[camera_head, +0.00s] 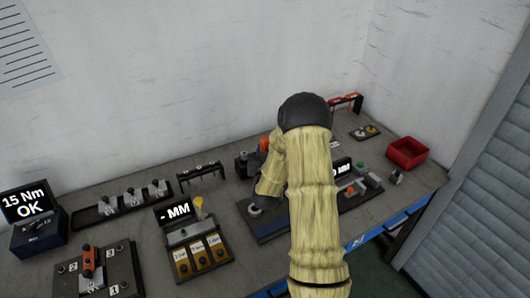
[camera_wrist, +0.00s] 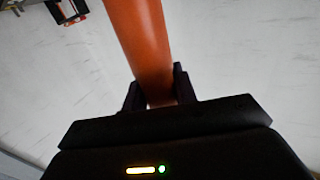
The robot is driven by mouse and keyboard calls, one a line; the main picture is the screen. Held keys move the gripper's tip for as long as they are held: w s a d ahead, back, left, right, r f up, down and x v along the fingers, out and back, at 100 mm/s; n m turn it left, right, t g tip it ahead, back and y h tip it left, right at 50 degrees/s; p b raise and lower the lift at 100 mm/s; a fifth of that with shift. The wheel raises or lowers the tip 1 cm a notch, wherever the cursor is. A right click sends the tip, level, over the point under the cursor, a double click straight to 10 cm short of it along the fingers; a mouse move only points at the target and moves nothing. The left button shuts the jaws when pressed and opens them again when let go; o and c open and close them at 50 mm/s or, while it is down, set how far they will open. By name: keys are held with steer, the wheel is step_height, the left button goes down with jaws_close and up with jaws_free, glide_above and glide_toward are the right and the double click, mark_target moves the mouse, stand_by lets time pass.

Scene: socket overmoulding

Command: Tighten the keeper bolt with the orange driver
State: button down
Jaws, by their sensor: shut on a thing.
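The orange driver (camera_wrist: 140,40) fills the upper middle of the wrist view as a smooth orange cylinder. My gripper (camera_wrist: 157,88) is shut on it, with one dark finger on each side. In the head view a small orange patch (camera_head: 265,143), likely the driver, shows left of my arm. My arm hides most of the gripper there. I cannot pick out the keeper bolt for certain. The driver's tip is not visible.
A numbered fixture (camera_head: 108,272) with an orange-topped part stands front left, beside a display (camera_head: 27,203) reading "15 Nm OK". A gauge station (camera_head: 177,236) reads "- MM". A red bin (camera_head: 408,150) is at right.

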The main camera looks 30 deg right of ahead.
mark_target(265, 147)
steer(key=shift+r+p, duration=0.8)
steer(key=shift+r, duration=1.25)
